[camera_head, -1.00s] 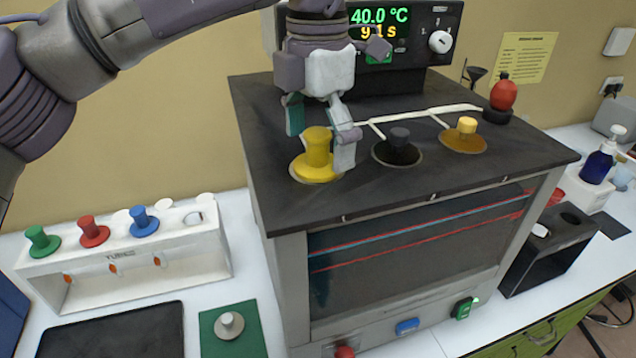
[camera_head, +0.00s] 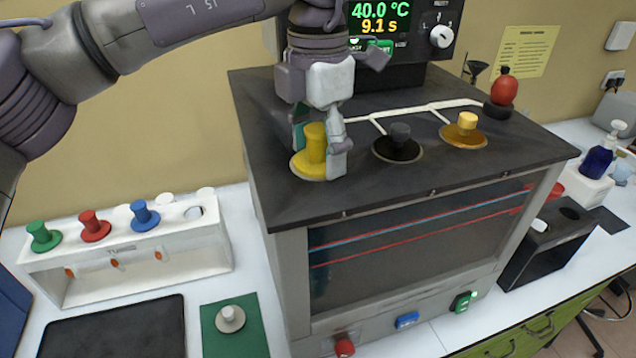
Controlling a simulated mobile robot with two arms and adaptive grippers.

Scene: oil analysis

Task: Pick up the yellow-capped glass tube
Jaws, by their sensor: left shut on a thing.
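The yellow cap (camera_head: 315,146) of the tube stands upright in the left hole of the bath's dark top. Its glass part is hidden below the top. My left gripper (camera_head: 317,150) comes down from above and is shut on the yellow cap, one finger on each side. The cap's wide yellow base is seated at the hole. My right gripper is not in view.
The bath (camera_head: 400,200) also holds a black cap (camera_head: 399,138) and an amber cap (camera_head: 467,124), with a white branched tube behind them. A red bulb (camera_head: 503,90) stands at the back right corner. A white rack (camera_head: 130,265) with green, red and blue caps stands at left.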

